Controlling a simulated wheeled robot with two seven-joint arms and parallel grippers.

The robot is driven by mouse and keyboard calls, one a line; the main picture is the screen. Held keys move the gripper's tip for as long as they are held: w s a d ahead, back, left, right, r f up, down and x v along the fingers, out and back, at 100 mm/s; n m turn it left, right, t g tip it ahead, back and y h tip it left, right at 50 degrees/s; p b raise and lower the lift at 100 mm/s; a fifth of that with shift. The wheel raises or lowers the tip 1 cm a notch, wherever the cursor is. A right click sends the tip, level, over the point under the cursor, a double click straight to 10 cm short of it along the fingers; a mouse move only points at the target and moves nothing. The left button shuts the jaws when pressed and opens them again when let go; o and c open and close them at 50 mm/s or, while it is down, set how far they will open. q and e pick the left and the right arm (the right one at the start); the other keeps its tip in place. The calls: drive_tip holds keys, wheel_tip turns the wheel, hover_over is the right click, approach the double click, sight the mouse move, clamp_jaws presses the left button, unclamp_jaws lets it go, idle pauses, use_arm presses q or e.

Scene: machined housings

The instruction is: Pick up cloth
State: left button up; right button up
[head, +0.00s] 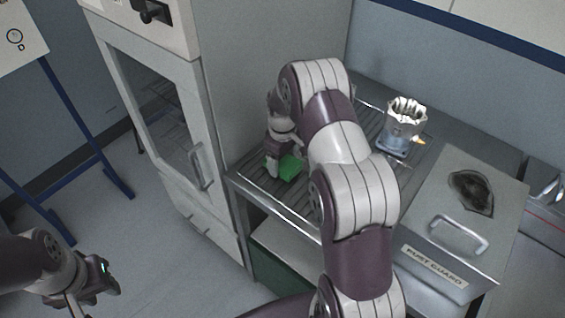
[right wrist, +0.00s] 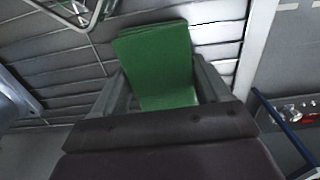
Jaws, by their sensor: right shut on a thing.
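The green cloth (head: 287,166) is at the left end of the slatted metal table in the head view. My right gripper (head: 283,168) is over it, pointing down. In the right wrist view the cloth (right wrist: 158,65), a folded flat piece, sits between the two fingers of my right gripper (right wrist: 165,85), which are shut on it. I cannot tell whether the cloth is clear of the slats. My left gripper (head: 108,279) is at the lower left of the head view, away from the table; its fingers are too unclear to tell open from shut.
A grey metal machined part (head: 405,125) with a jagged rim stands at the table's back. A metal box with a handle and a "PUST GUARD" label (head: 434,266) is at the right. A tall cabinet (head: 160,110) with a glass door stands left of the table.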

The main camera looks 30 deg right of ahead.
sight(282, 160)
drive_tip(key=shift+w+r, duration=0.1)
drive_tip(key=shift+r, duration=0.3)
wheel_tip(282, 160, up, 3)
drive_tip(key=shift+f+b, duration=0.15)
drive_tip(key=shift+b, duration=0.5)
drive_tip(key=s+a+r+b, duration=0.2)
drive_tip(key=s+r, duration=0.5)
drive_tip(key=s, duration=0.4)
drive_tip(key=shift+s+r, duration=0.25)
drive_tip(key=shift+s, duration=0.1)
drive_tip(key=o, duration=0.4)
drive_tip(key=shift+d, duration=0.1)
drive_tip(key=shift+c, duration=0.2)
drive_tip(key=c, duration=0.4)
